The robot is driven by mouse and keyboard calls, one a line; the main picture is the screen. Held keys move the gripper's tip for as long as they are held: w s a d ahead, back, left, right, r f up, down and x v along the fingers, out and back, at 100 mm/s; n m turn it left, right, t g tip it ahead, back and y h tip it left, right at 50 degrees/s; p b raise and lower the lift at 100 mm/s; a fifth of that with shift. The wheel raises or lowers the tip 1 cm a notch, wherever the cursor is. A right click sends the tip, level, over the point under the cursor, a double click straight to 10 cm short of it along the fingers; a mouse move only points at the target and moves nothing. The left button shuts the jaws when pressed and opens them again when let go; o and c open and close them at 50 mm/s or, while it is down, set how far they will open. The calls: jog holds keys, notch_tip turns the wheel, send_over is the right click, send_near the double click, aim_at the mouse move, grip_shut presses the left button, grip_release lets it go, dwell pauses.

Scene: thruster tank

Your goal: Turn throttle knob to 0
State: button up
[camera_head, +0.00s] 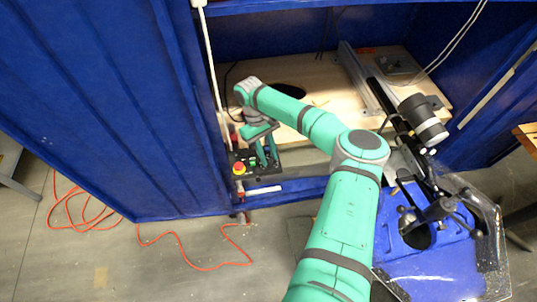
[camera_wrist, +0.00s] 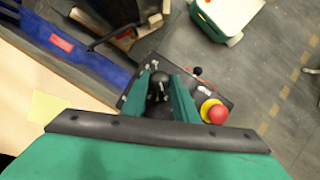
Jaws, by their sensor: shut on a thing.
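The throttle knob (camera_wrist: 159,87) is a round black knob on a dark control panel (camera_wrist: 133,104), seen in the wrist view between the two green fingers of my gripper (camera_wrist: 162,80). The fingers are closed on the knob's sides. In the head view my gripper (camera_head: 265,158) points down onto the panel (camera_head: 258,174), and the knob is hidden by the fingers there. The scale marks around the knob are too small to read.
A red emergency button on a yellow base (camera_wrist: 214,112) sits on the panel beside the fingers, also in the head view (camera_head: 239,169). A small black-tipped lever (camera_wrist: 198,71) stands near it. Blue tank walls (camera_head: 105,100) rise close by. An orange cable (camera_head: 190,262) lies on the floor.

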jog(key=n, duration=0.2)
jog(key=n+t+h, duration=0.1)
jog(key=n, duration=0.1)
jog(key=shift+s+a+n, duration=0.15)
jog(key=shift+a+n, duration=0.05)
jog(key=shift+n, duration=0.1)
jog(key=n+t, duration=0.1)
jog(key=n, duration=0.1)
jog(key=n+t, duration=0.1)
jog(key=n, duration=0.1)
jog(key=shift+s+a+n+h, duration=0.1)
jog(key=shift+s+n+h, duration=0.1)
jog(key=shift+n+h, duration=0.15)
jog(key=n, duration=0.2)
jog(key=n+t, duration=0.1)
jog(key=n, duration=0.1)
jog(key=shift+s+t, duration=0.1)
jog(key=shift+t, duration=0.2)
jog(key=shift+s+n+t, duration=0.1)
jog(key=shift+n+t, duration=0.2)
jog(key=shift+n, duration=0.65)
jog(key=shift+s+f+n+t, duration=0.15)
jog(key=shift+n+t, duration=0.25)
jog(key=shift+n, duration=0.7)
jog(key=shift+d, duration=0.2)
jog(key=o, duration=1)
